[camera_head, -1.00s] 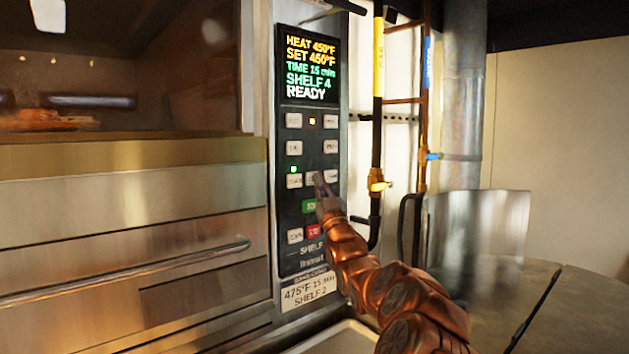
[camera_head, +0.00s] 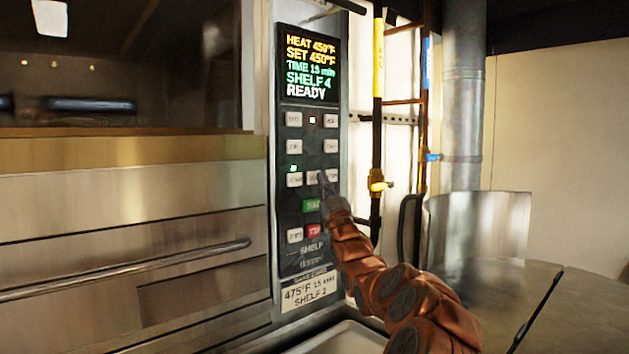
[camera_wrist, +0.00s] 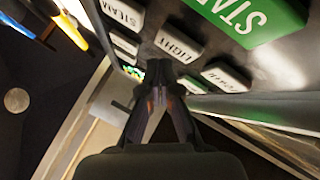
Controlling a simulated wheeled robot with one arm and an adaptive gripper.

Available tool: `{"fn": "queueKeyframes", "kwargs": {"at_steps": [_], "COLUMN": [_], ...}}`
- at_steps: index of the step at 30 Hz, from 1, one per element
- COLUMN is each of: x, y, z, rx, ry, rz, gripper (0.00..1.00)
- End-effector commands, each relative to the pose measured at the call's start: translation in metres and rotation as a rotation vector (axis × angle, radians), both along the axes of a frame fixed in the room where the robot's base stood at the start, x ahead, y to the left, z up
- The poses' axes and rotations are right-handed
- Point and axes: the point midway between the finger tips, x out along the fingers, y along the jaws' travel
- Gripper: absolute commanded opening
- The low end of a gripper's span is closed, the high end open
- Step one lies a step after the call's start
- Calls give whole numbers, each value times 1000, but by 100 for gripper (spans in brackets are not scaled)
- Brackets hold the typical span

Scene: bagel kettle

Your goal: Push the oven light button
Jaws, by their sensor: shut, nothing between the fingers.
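The oven control panel (camera_head: 283,222) stands in the middle of the head view. Its LIGHT button (camera_wrist: 178,45) is a pale key in the wrist view, between the STEAM button (camera_wrist: 122,13) and another pale key, beside the green START button (camera_wrist: 240,15). In the head view the LIGHT button (camera_head: 312,177) is in the row just above START, partly behind my fingertips. My gripper (camera_head: 323,181) is shut and empty, its tips (camera_wrist: 160,68) at the panel close beside LIGHT. I cannot tell whether they touch it.
The oven front with its long handle (camera_head: 130,270) fills the left. Yellow and blue valved pipes (camera_head: 377,120) rise right of the panel.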

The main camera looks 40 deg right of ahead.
Motion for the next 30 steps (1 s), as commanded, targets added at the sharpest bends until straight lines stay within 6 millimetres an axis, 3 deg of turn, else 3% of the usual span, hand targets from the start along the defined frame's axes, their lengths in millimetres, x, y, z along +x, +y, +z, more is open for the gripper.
{"fn": "queueKeyframes", "kwargs": {"at_steps": [19, 30], "x": [-52, -58], "y": [1, 1], "z": [-2, -1], "rx": [-2, 0], "ry": [-2, 0], "rz": [-1, 0], "gripper": [0, 0]}}
